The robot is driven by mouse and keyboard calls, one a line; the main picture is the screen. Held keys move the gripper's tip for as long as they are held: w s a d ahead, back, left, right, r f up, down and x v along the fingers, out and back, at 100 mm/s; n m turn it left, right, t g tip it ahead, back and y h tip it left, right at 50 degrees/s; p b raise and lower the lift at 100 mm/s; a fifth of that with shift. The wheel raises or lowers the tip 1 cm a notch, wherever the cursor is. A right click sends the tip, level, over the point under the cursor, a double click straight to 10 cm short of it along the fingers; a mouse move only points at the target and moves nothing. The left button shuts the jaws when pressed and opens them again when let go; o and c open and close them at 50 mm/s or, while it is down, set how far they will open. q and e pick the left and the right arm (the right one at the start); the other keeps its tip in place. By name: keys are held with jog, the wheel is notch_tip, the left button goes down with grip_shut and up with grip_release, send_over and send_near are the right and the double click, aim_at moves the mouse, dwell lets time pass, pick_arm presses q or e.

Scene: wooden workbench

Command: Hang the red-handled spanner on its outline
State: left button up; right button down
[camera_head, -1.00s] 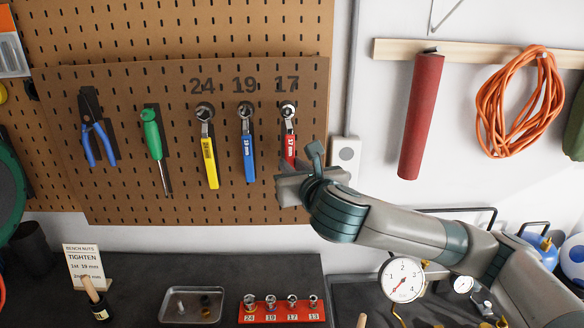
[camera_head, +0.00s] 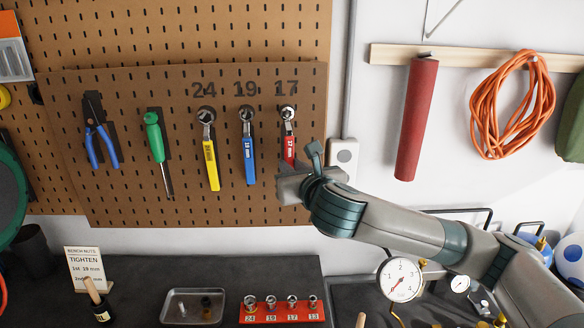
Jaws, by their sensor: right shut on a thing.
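The red-handled spanner (camera_head: 289,146) is upright against the pegboard panel (camera_head: 240,205) under the number 17, its ring head at the top over a dark outline. My right gripper (camera_head: 291,172) is shut on the lower end of its red handle and hides that end. I cannot tell whether the head sits on a hook. My left gripper is not in view.
The blue-handled (camera_head: 248,150) and yellow-handled (camera_head: 209,155) spanners hang just left, under 19 and 24. A green screwdriver (camera_head: 156,143) and blue pliers (camera_head: 98,134) hang further left. Below, a red socket holder (camera_head: 283,313) and a metal tray (camera_head: 194,307) rest on the dark bench.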

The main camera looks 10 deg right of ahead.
jog(key=c, duration=1.6)
grip_release()
jog(key=shift+s, duration=0.1)
